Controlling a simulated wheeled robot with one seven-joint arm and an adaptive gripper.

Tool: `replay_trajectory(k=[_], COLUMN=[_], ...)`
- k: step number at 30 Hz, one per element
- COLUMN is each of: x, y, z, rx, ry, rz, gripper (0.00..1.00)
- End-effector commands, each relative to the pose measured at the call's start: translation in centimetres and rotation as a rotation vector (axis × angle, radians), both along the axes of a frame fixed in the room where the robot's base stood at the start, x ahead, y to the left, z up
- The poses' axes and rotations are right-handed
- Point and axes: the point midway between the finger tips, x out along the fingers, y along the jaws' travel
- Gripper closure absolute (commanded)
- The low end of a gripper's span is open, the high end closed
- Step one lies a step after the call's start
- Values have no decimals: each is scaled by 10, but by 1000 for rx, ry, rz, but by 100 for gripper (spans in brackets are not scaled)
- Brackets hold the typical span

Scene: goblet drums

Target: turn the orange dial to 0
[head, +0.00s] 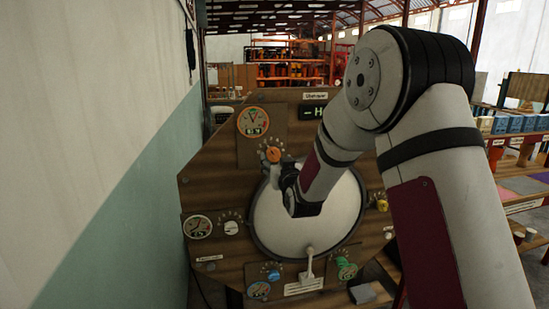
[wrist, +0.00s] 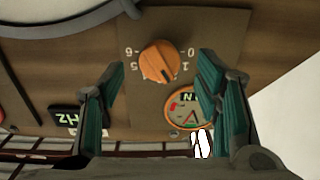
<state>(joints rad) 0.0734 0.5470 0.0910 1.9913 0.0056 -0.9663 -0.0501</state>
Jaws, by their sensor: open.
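The orange dial (wrist: 160,61) sits on a brown plate of the wooden panel, seen upside down in the wrist view. Printed numbers ring it, with 0 and 1 on the right and 5 and 6 on the left. A dark pointer mark on the dial slants to the lower right in that picture; its exact reading is hard to tell. My gripper (wrist: 161,73) is open, its teal fingers on either side of the dial with gaps to both. In the head view the dial (head: 273,155) shows just above my gripper (head: 275,174), which is partly hidden by my wrist.
A round gauge (wrist: 188,107) is beside the dial. The panel (head: 205,265) also carries a white dial (head: 231,228), a blue dial (head: 273,275), a green dial (head: 347,270), a yellow dial (head: 382,205) and a white lever (head: 308,265). A wall (head: 95,150) stands close on the left.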

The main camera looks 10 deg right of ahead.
Motion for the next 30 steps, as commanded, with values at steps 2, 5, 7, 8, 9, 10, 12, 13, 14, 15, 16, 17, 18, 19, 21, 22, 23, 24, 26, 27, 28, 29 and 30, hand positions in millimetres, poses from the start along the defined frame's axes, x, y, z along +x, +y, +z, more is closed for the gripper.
replay_trajectory(k=[2,5,7,8,9,10,12,13,14,15,16,17,18,19,21,22,23,24,26,27,28,29,30], x=[13,24,29,31,32,33,35,35,35,35,35,35,35,35,35,35,35,35,35,35,35,35,35], y=[0,0,0,0,0,0,0,0,0,0,0,0,0,0,0,0,0,0,0,0,0,0,0], z=[0,0,0,0,0,0,0,0,0,0,0,0,0,0,0,0,0,0,0,0,0,0,0], rx=[1,0,0,0,0,0,0,0,0,0,0,0,0,0,0,0,0,0,0,0,0,-1,-2], ry=[-1,0,0,0,0,1,1,1,1,1,1,1,1,1,1,1,1,1,0,0,0,0,0], rz=[0,0,0,0,0,0,0,0,0,0,0,0,0,0,0,0,0,0,0,0,0,0,0], gripper=[42,42,42,42,42,42,42,42,42,42,42,42,42,44,60,67,74,83,90,90,90,90,90])
